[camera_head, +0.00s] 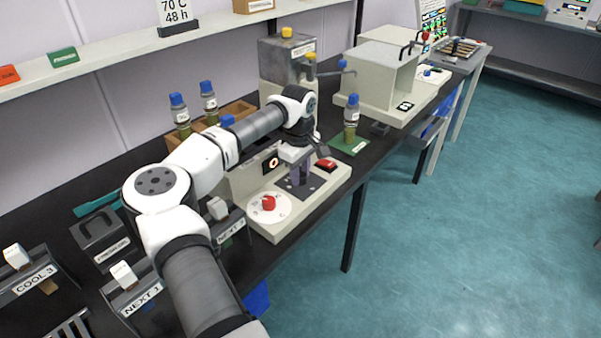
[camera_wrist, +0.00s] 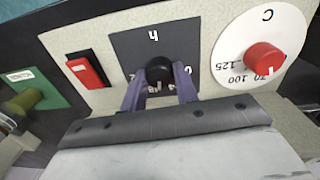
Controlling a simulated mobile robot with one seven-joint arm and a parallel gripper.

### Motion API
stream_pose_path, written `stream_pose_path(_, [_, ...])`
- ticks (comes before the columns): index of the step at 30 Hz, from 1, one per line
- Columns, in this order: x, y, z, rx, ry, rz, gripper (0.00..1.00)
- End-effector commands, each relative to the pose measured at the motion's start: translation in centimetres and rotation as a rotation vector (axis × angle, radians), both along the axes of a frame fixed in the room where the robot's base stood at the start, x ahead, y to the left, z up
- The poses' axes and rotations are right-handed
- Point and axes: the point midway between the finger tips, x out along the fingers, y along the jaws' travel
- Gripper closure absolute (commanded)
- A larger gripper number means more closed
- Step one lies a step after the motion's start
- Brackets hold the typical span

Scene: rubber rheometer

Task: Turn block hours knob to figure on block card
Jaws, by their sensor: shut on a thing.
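The hours knob is a black round knob (camera_wrist: 158,68) on a dark plate (camera_wrist: 126,47) marked "h", with figures around it partly covered by my fingers. My gripper (camera_wrist: 160,84) has its two purple fingers shut on this knob, one on each side. In the head view my gripper (camera_head: 300,177) points down at the dark plate on the front of the beige block unit (camera_head: 283,222); the knob is hidden there. The block card (camera_head: 175,12) stands on the shelf and reads "70 C 48 h". Which figure the knob points at cannot be told.
A red temperature knob (camera_head: 268,202) on a white dial sits beside the plate; the dial also shows in the wrist view (camera_wrist: 228,52). A red rocker switch (camera_head: 326,164) is on the other side. A bottle (camera_head: 351,125) stands on a green mat behind.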

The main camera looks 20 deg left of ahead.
Motion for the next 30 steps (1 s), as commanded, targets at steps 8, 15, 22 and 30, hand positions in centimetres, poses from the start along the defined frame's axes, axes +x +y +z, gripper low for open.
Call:
stream_pose_path(8, [0.07,0.0,0.07,-0.001,-0.002,-0.168,0.93])
stream_pose_path(15, [0.08,-0.01,0.09,-0.001,-0.002,-0.24,0.93])
stream_pose_path(22, [0.08,-0.01,0.1,-0.001,-0.002,-0.259,0.93])
stream_pose_path(30, [0.08,-0.02,0.1,-0.001,-0.002,-0.259,0.93])
